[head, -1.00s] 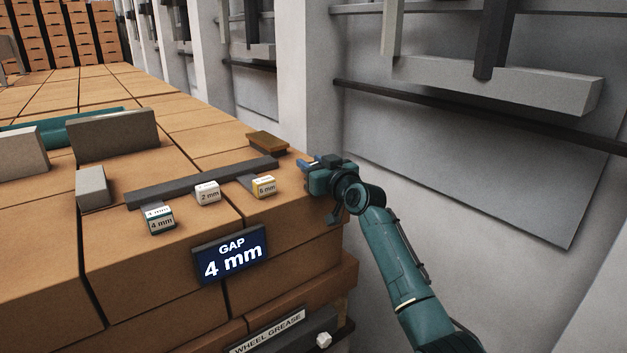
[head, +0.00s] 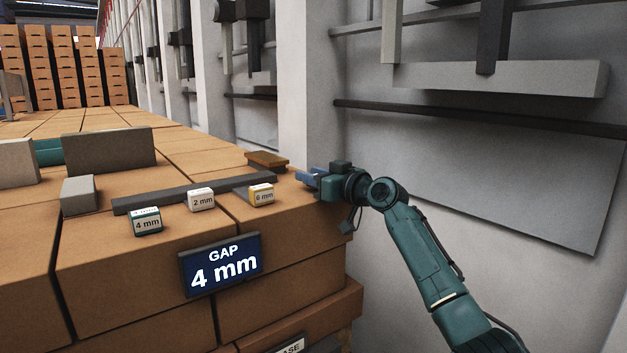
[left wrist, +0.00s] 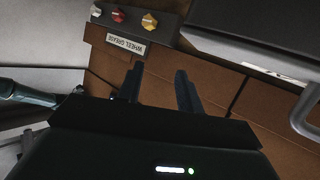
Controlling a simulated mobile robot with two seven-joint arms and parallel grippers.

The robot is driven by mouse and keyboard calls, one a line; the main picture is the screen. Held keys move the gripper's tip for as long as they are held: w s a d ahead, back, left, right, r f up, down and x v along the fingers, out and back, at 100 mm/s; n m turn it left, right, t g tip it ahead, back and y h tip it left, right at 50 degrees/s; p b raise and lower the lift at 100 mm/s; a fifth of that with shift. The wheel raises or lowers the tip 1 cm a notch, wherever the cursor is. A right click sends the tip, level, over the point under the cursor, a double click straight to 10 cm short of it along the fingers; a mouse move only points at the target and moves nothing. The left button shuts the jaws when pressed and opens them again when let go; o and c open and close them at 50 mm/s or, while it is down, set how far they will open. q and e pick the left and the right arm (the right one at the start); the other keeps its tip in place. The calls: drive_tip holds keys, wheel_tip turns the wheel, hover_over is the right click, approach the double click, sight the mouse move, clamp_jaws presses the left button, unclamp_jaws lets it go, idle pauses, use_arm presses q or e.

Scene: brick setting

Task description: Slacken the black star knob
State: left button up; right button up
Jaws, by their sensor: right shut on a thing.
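I cannot make out a black star knob in either view. My right gripper (head: 308,177) is at the right end of the brick bench top, pointing left, just right of a brown block (head: 266,160). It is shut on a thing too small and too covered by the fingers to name. My left gripper (left wrist: 158,72) shows only in the left wrist view. Its two dark fingers are apart with nothing between them, in front of the brick face. A dark blue sign (head: 221,265) on the bench front reads "GAP 4 mm".
Blocks marked 4 mm (head: 146,222), 2 mm (head: 201,199) and 6 mm (head: 262,195) lie along a dark bar (head: 160,201). White, red (left wrist: 118,15) and yellow (left wrist: 149,22) knobs sit by a "WHEEL GREASE" label (left wrist: 126,44). A grey wall stands right of the bench.

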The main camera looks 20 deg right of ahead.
drive_tip(key=o, duration=1)
drive_tip(key=shift+c, duration=0.2)
drive_tip(key=shift+r, duration=0.1)
wheel_tip(320, 180, up, 10)
drive_tip(key=shift+p, duration=0.4)
